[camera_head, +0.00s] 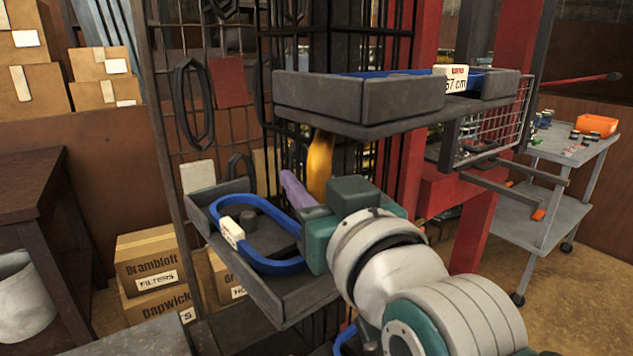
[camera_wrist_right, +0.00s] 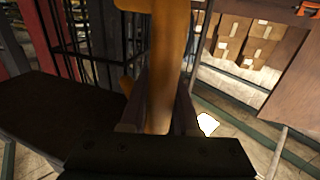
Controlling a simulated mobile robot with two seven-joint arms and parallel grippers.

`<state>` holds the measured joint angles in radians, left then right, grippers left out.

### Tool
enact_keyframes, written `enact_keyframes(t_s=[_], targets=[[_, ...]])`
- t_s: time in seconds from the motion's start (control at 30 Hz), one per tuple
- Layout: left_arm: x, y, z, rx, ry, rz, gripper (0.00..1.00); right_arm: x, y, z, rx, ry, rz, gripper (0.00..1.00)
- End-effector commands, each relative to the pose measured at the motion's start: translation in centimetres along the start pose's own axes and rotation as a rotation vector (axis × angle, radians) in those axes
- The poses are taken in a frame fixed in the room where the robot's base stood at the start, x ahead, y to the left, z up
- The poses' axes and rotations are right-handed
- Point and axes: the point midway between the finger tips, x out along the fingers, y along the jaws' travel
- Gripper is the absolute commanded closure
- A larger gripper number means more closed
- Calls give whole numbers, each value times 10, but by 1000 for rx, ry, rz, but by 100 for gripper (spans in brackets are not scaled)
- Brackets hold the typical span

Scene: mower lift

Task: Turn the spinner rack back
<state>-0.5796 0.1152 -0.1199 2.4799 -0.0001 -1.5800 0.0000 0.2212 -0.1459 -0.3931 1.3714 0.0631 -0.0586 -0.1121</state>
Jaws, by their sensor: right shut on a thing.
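The spinner rack (camera_head: 168,120) is a dark wire-grid frame with grey trays. A lower tray (camera_head: 290,300) holds a blue belt (camera_head: 274,266) with a white tag. An upper tray (camera_head: 370,122) holds another blue belt, mostly hidden, with a tag ending in "7 cm". An upright orange-yellow handle (camera_head: 320,158) stands between the two trays. My right gripper (camera_head: 310,188) reaches it from the right, above the lower tray. The right wrist view shows the gripper (camera_wrist_right: 158,112) shut on the handle (camera_wrist_right: 168,60), with one finger on each side. My left gripper is out of view.
A red post (camera_head: 470,225) stands behind the rack. A grey cart (camera_head: 560,150) with small items is at the right. A dark table (camera_head: 30,190) and labelled boxes (camera_head: 147,262) are at the left. Open floor (camera_head: 560,275) shows at the lower right.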

Motion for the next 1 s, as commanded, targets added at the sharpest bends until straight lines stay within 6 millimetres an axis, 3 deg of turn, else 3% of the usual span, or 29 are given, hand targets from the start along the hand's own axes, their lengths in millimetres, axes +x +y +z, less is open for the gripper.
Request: enact_keyframes(t_s=[0.53, 0.57, 0.6, 0.8, 1.0], targets=[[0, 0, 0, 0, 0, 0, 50, -1, 2, 6, -3, -16, 3, 100], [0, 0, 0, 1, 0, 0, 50, -1, 2, 6, -3, -16, 3, 68], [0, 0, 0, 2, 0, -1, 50, -1, 2, 6, -3, -16, 3, 64], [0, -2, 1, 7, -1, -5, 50, 0, 1, 3, -1, -9, 2, 41], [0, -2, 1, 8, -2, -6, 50, 0, 1, 2, -1, -5, 1, 41]])
